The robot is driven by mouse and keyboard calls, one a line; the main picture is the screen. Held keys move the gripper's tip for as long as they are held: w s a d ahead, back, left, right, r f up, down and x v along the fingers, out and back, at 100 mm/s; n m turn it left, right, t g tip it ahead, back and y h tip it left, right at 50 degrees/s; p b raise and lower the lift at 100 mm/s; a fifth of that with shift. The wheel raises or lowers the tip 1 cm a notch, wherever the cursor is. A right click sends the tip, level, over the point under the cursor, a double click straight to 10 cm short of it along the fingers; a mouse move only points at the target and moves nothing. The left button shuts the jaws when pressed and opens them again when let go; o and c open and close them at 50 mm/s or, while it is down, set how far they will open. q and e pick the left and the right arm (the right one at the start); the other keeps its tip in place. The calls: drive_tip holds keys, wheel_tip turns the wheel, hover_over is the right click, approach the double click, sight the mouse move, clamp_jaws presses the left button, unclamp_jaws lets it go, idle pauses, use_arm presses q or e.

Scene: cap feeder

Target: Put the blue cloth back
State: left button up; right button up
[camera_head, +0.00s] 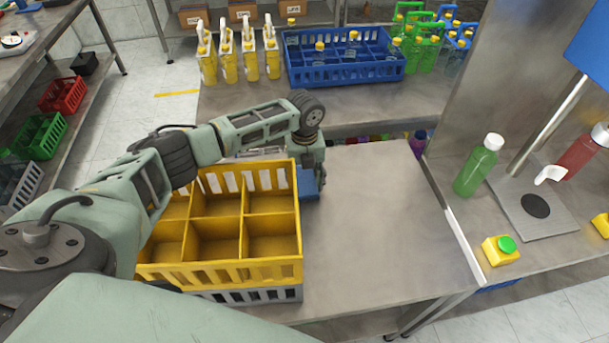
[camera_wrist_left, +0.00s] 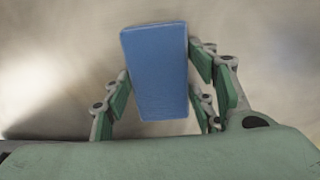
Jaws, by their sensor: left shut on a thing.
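The blue cloth (camera_head: 307,184) is a small folded blue block beside the right wall of the yellow crate in the head view. It also shows in the left wrist view (camera_wrist_left: 157,72), between the green fingers. My left gripper (camera_head: 312,168) points down over the steel table and is shut on the cloth. The same gripper fills the lower part of the left wrist view (camera_wrist_left: 158,90). Whether the cloth touches the table is hard to tell. My right gripper does not show.
The yellow crate (camera_head: 222,272) with empty compartments stands left of the cloth, on a grey crate (camera_head: 262,295). Bare steel table (camera_head: 375,225) lies to the right. A blue crate (camera_head: 345,75) stands on the back table. A green bottle (camera_head: 477,168) stands on the right bench.

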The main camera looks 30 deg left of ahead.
sight(304, 178)
use_arm(q)
drive_tip(key=shift+f, duration=0.15)
drive_tip(key=o, duration=1)
drive_tip(key=shift+w+r, duration=0.1)
drive_tip(key=shift+r, duration=0.3)
wheel_tip(304, 178, up, 12)
drive_tip(key=shift+f+b, duration=0.2)
drive_tip(key=shift+b, duration=0.9)
